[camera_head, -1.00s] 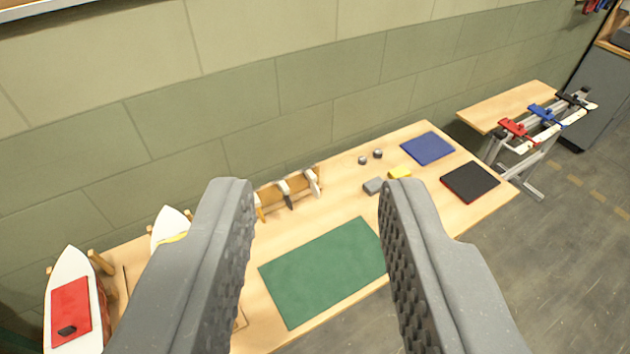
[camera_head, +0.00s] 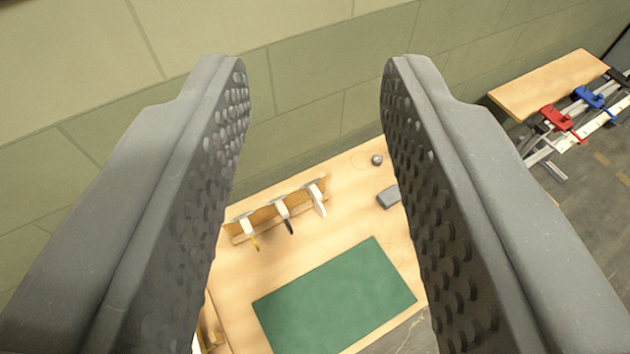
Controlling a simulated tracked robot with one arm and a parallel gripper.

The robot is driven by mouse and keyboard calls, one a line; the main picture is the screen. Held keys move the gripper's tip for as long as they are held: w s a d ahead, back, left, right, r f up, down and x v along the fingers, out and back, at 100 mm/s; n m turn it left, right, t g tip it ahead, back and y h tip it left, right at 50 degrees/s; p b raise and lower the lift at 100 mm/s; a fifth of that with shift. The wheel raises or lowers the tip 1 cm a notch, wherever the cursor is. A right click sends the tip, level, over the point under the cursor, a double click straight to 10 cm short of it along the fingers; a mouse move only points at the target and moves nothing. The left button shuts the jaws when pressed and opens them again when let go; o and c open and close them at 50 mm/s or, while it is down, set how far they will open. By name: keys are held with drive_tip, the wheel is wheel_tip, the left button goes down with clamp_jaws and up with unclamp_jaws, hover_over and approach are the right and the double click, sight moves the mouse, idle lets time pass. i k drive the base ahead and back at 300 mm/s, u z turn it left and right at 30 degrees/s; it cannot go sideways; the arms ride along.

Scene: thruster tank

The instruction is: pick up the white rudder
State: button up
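A wooden rack (camera_head: 266,212) stands on the workbench near the wall, seen low between my fingers. Three small rudders hang in it. The right one is the white rudder (camera_head: 318,199), white down to its tip. The middle rudder (camera_head: 283,213) has a dark tip, and the left rudder (camera_head: 248,232) has a yellow tip. My gripper (camera_head: 315,70) is wide open and empty. Its two fingers frame the rack in the picture, well short of it, touching nothing.
A green mat (camera_head: 335,295) lies on the workbench in front of the rack. A grey block (camera_head: 388,197) and a small metal ball (camera_head: 377,160) lie to the right. A second wooden table (camera_head: 550,83) with red and blue clamps is at far right.

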sight(314, 191)
drive_tip(key=u, duration=0.85)
drive_tip(key=k, duration=1.1)
drive_tip(key=u, duration=1.15)
drive_tip(key=i, duration=0.6)
drive_tip(key=z, duration=2)
